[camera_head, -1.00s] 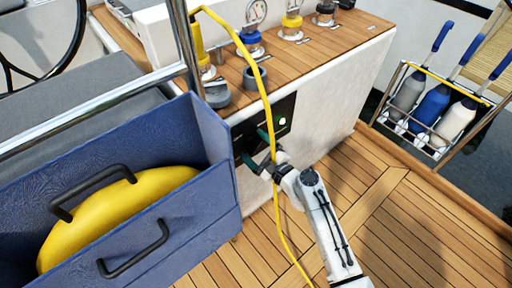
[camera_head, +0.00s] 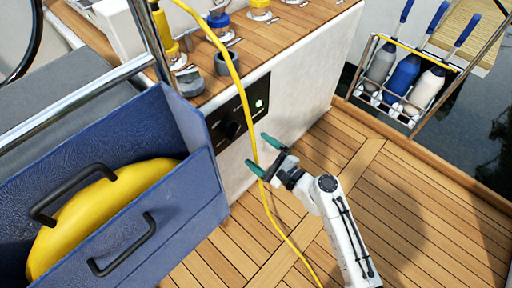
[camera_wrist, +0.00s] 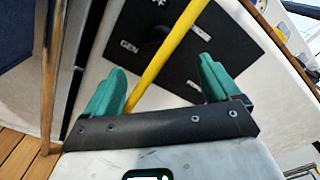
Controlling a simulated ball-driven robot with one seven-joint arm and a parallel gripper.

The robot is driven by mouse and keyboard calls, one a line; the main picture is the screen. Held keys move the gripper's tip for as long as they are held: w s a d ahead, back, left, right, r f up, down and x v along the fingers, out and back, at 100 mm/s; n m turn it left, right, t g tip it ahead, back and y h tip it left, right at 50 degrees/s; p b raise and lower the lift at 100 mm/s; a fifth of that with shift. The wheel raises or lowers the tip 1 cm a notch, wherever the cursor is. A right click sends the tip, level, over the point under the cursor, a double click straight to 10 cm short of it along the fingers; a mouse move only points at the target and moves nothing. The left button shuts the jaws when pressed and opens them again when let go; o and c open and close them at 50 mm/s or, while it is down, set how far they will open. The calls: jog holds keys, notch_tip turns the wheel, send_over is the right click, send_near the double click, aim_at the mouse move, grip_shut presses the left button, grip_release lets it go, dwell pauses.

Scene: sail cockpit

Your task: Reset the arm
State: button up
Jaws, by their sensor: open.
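My gripper (camera_head: 259,153) is open, with green fingers spread apart, in front of the white console wall in the head view. In the wrist view its fingers (camera_wrist: 160,95) point toward a black panel (camera_wrist: 175,45) with the letters "GEN" and a dark knob partly hidden behind a yellow line.
A blue bin (camera_head: 165,230) with black handles holds a yellow rounded thing (camera_head: 110,205) at the left. A metal rail (camera_head: 85,105) crosses above it. A rack with several bottle-shaped fenders (camera_head: 425,90) stands at the back right. The wooden deck (camera_head: 420,215) is clear at the right.

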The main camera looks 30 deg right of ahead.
dwell(0.5)
jog(key=s+a+f+n+g+y, duration=0.1)
jog(key=s+a+f+n+g, duration=0.15)
jog(key=s+n+g, duration=0.35)
jog(key=s+a+f+n+g+y, duration=0.1)
jog(key=s+a+f+n+g, duration=0.15)
jog(key=s+n, duration=0.4)
jog(key=s+d+r+n+g+h, duration=0.2)
jog(key=s+d+n+g+h, duration=0.25)
jog(key=s, duration=0.35)
jog(key=s+d+r+n+g+h, duration=0.1)
jog(key=s+d+n+g+h, duration=0.2)
jog(key=s+d+n, duration=0.45)
notch_tip(320, 180, up, 17)
jog(key=a+m+p, duration=0.1)
jog(key=a+p, duration=0.1)
jog(key=p, duration=1.5)
jog(key=shift+s+r, duration=0.15)
jog(key=shift+s, duration=0.25)
